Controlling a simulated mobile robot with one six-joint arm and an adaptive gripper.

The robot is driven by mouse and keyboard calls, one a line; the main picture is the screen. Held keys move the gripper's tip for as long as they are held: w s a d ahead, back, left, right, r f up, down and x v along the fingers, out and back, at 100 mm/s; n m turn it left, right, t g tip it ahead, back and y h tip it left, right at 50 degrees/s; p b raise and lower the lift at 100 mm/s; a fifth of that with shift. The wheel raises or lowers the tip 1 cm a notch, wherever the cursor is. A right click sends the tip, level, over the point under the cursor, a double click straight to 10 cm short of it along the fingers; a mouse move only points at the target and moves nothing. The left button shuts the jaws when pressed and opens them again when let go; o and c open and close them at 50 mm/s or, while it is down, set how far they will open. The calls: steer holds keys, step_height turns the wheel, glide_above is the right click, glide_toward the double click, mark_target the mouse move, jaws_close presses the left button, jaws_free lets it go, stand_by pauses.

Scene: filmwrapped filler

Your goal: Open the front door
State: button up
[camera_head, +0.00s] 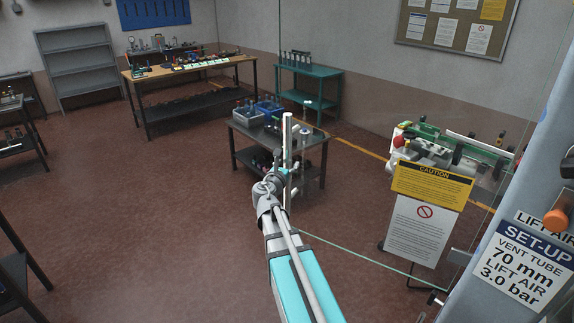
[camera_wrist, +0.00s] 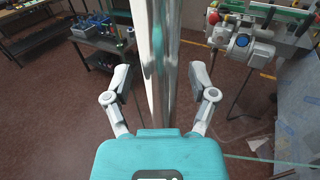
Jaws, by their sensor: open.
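The front door appears to be a clear panel, with a greenish lower edge (camera_head: 370,262) running down to the right in the head view. A tall upright metal bar (camera_head: 287,135), apparently its handle, stands at the panel's left side. My gripper (camera_head: 277,182) is at the lower part of this bar. In the wrist view my gripper (camera_wrist: 161,82) is open, with one finger on each side of the shiny bar (camera_wrist: 154,50). Gaps show between both fingers and the bar. The bar's lower end is hidden behind the gripper body in the wrist view.
A yellow-topped caution sign (camera_head: 430,187) and a machine (camera_head: 450,150) are at right. A grey panel with a set-up label (camera_head: 525,265) and an orange knob (camera_head: 556,220) is at the right edge. A low cart (camera_head: 310,150) stands behind the bar.

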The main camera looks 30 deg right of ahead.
steer(key=v, duration=1.2)
stand_by(0.5)
steer(key=s+a+f+m+g+y+b, duration=0.2)
steer(key=s+f+m+g+b, duration=0.1)
steer(key=f+m, duration=0.55)
steer(key=s+a+f+m+g+y+b, duration=0.2)
steer(key=f+m+g+y+b, duration=0.15)
steer(key=f+m, duration=0.45)
steer(key=s+a+f+m+g+y+b, duration=0.2)
steer(key=s+a+f+m+y, duration=0.1)
steer(key=a+f, duration=0.3)
steer(key=s+a+f+m+g+y+b, duration=0.1)
steer(key=s+a+f+m+g+y, duration=0.2)
steer(key=a, duration=0.5)
step_height(320, 180, down, 3)
steer(key=s+m+y, duration=0.1)
steer(key=m+y, duration=0.1)
steer(key=m, duration=0.1)
steer(key=shift+a+b, duration=0.2)
steer(key=shift+b, duration=0.2)
steer(key=shift+f+m, duration=0.15)
steer(key=shift+m, duration=0.1)
